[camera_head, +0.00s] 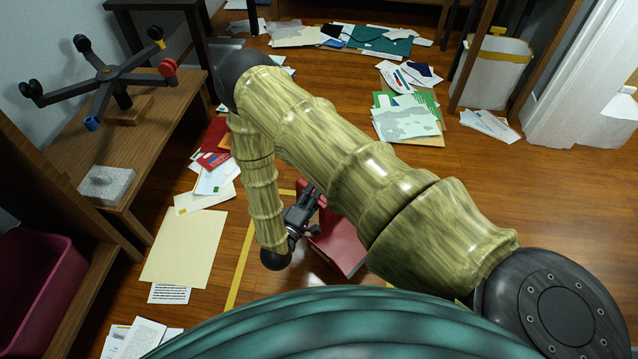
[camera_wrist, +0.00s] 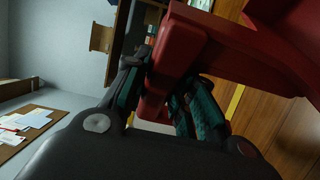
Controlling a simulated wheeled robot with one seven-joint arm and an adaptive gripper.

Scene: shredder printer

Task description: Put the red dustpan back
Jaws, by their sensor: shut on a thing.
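The red dustpan (camera_head: 341,240) is in the middle of the head view, partly hidden behind my arm. My gripper (camera_head: 312,196) is beside its left edge and shut on it. In the wrist view the dustpan (camera_wrist: 225,48) fills the upper right, and its narrower red part sits between the two fingers of my gripper (camera_wrist: 162,92). A yellow line on the wooden floor (camera_head: 241,262) runs beside and behind the dustpan. I cannot tell whether the dustpan touches the floor.
A wooden bench (camera_head: 160,135) at left bears a black star-shaped base (camera_head: 118,76) and a grey block (camera_head: 106,184). A magenta bin (camera_head: 35,290) stands lower left. Papers (camera_head: 185,245) litter the floor. A white bin (camera_head: 492,72) stands upper right. Floor at right is clear.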

